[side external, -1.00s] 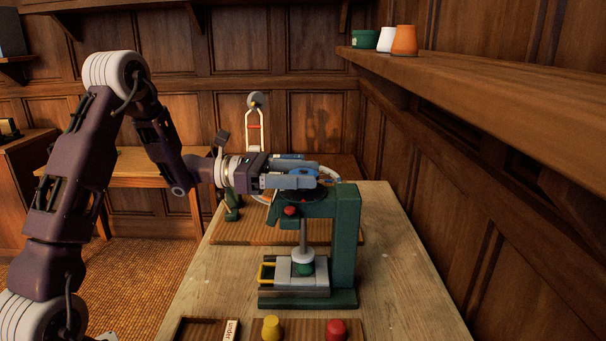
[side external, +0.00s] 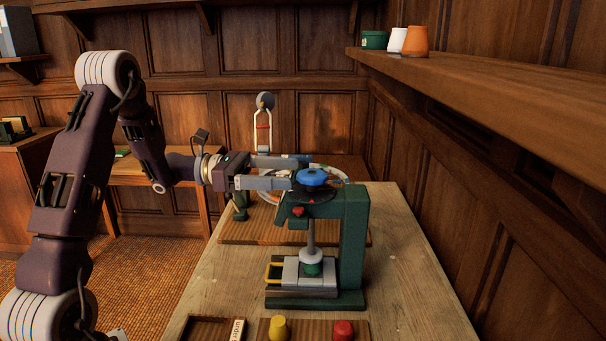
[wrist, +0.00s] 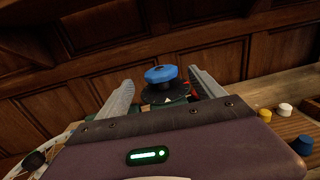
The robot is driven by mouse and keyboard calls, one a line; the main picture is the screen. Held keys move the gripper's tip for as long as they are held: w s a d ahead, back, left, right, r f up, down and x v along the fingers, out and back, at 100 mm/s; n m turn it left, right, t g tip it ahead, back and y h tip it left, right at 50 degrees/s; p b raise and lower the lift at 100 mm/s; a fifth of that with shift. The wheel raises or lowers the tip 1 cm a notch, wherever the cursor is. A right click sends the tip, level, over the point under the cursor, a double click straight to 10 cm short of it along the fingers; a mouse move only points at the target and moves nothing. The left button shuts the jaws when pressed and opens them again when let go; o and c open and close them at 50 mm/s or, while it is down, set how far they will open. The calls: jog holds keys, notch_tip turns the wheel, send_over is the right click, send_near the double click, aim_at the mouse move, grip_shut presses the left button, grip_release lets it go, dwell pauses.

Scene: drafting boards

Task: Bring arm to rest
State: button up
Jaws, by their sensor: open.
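My gripper (side external: 298,171) is open and empty, level, at the height of a blue knob (side external: 312,177). The knob sits on a black disc on top of a green press (side external: 354,235). In the side view the fingers point right, with their tips near the knob. In the wrist view the blue knob (wrist: 161,74) shows ahead between the two spread grey fingers, with a gap on each side. I cannot tell exactly how far the tips are from it.
The press stands on a wooden table (side external: 420,300). A yellow peg (side external: 278,328) and a red peg (side external: 343,331) stand at the front. A shelf (side external: 480,85) with pots juts out at right. Space left of the table is open.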

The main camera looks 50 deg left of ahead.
jog(key=shift+s+a, duration=0.35)
